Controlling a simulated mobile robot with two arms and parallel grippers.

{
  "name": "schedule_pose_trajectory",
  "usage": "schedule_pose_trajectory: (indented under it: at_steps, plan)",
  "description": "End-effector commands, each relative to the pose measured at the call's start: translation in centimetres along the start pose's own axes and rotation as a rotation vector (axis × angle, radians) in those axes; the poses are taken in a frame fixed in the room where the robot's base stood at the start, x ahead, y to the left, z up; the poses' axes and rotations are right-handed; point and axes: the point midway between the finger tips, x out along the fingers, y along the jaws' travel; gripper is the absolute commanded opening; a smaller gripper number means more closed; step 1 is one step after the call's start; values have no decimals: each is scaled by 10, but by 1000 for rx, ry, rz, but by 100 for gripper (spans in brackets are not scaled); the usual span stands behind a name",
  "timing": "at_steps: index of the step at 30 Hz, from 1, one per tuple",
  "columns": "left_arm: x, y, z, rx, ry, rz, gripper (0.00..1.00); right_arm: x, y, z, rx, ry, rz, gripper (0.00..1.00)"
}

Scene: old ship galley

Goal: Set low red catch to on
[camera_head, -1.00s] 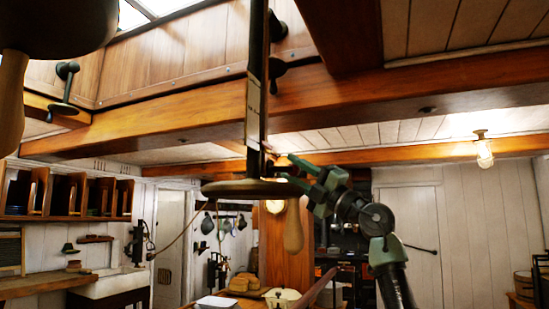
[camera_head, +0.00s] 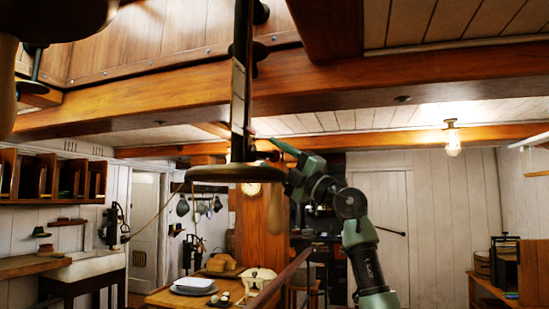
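I cannot make out the low red catch for certain; a small reddish-brown part (camera_head: 252,149) shows at the dark upright bar (camera_head: 239,80). The bar hangs down to a round wooden disc (camera_head: 222,174), with a cord and wooden handle below it. My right gripper (camera_head: 277,148) is green, just right of the bar and a little above the disc. Its fingers point up and left. A gap shows between it and the bar, but I cannot tell whether the fingers are apart. My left gripper is not in view.
A dark rounded thing with a wooden handle (camera_head: 62,20) hangs close by at the upper left. A thick wooden beam (camera_head: 340,95) crosses overhead. A table (camera_head: 165,296) with a white dish (camera_head: 194,284) and bread stands below. A lamp (camera_head: 452,138) hangs at right.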

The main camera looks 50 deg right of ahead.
Motion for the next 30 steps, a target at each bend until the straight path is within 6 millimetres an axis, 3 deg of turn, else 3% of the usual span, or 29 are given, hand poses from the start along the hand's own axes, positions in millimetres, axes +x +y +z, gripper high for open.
schedule_pose_trajectory:
  at_steps: [7, 19, 30]
  plan:
    - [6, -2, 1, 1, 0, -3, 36, -8, -2, 0, -3, -1, -1, 54]
    - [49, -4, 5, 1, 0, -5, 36, -70, -5, -1, -2, -1, -2, 54]
    - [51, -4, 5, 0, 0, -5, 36, -77, -1, -1, 0, 2, -1, 54]
